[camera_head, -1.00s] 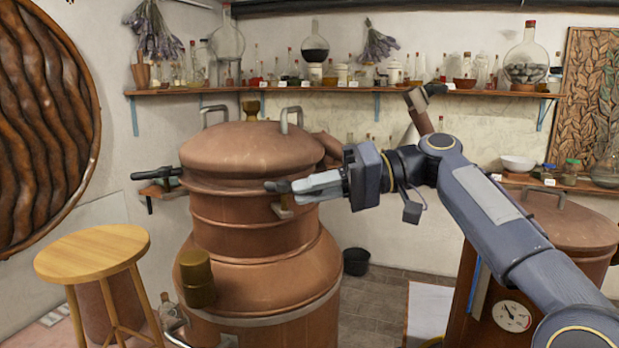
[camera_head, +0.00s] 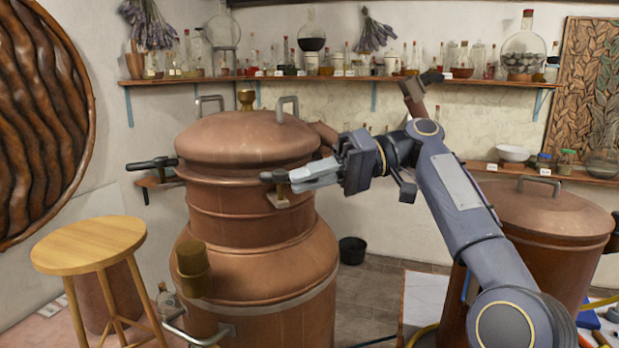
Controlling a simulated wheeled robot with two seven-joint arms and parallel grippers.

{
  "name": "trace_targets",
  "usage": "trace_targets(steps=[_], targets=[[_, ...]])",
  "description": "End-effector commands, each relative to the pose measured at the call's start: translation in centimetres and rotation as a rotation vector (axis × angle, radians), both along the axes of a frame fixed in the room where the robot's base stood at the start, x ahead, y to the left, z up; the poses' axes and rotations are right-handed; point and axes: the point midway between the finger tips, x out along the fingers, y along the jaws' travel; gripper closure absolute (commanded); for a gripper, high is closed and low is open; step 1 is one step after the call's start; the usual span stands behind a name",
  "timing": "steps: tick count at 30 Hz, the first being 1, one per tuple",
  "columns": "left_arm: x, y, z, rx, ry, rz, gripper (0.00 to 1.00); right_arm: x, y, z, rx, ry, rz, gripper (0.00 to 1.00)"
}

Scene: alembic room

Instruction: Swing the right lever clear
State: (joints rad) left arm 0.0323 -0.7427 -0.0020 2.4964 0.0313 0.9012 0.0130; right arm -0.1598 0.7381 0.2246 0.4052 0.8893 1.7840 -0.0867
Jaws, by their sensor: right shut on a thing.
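The copper still (camera_head: 252,225) stands at the centre with its domed lid (camera_head: 246,138) on. The right lever (camera_head: 273,176) has a black handle and sits on a small bracket on the still's right front, just under the lid rim. My right gripper (camera_head: 295,180) reaches in from the right and is shut on this lever; its fingers hide part of the handle. The left lever (camera_head: 152,164) is black and sticks out to the left from the still's other side. My left gripper is not in view.
A wooden stool (camera_head: 90,245) stands at the left front. A second copper vessel (camera_head: 545,215) is at the right, beside my right arm. A shelf (camera_head: 400,80) of bottles runs along the back wall. A black bucket (camera_head: 352,250) stands on the floor behind.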

Motion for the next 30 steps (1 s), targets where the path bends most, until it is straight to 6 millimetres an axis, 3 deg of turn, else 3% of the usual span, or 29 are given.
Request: trace_targets(steps=[1,6,23,30], targets=[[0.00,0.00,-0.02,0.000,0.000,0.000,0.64,0.01,0.03,-0.15,-0.003,0.003,0.001,0.84],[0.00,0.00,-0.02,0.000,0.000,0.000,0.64,0.01,0.03,-0.11,-0.002,0.002,0.001,0.64],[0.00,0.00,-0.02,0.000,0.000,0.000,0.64,-0.10,0.00,-0.04,-0.001,0.001,-0.008,0.64],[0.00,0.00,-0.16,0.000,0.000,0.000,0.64,-0.65,0.01,0.02,-0.002,0.000,-0.099,0.64]])
